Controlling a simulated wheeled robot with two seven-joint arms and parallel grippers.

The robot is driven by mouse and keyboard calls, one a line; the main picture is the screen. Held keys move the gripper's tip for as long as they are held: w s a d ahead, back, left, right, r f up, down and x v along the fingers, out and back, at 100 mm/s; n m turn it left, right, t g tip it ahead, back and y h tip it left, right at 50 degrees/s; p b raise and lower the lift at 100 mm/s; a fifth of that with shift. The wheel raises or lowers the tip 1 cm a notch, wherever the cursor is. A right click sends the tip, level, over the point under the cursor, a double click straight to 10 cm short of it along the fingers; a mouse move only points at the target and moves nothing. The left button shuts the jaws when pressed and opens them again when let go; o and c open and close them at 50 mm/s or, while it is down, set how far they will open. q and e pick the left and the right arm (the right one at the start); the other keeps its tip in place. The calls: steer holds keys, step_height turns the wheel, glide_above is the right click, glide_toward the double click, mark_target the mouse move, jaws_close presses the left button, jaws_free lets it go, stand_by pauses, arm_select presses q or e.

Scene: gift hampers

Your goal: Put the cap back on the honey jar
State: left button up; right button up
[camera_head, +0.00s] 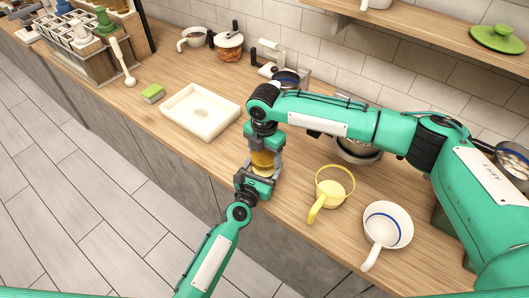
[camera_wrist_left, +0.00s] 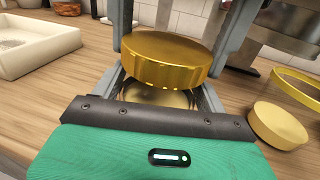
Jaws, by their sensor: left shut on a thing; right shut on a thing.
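The gold cap (camera_wrist_left: 167,58) sits between the grey fingers of my right gripper (camera_head: 264,152), which comes down from above and is shut on it. The honey jar (camera_wrist_left: 158,96) shows directly below the cap in the left wrist view, and my left gripper (camera_head: 260,181) is shut around it from the front. The cap looks roughly level and lined up over the jar's mouth. The rim is hidden under the cap, so I cannot tell whether they touch. In the head view the grippers cover much of both.
A white tray (camera_head: 179,121) lies left of the grippers on the wooden counter (camera_head: 150,116). A yellow strainer-like cup (camera_head: 331,189) and a white ladle-like bowl (camera_head: 384,216) stand to the right. A metal pot is partly hidden behind my right arm.

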steer(key=m, duration=0.4)
steer(key=shift+s+f, duration=0.1)
steer(key=m, duration=0.4)
steer(key=o, duration=1.1)
steer(key=shift+r, duration=2.35)
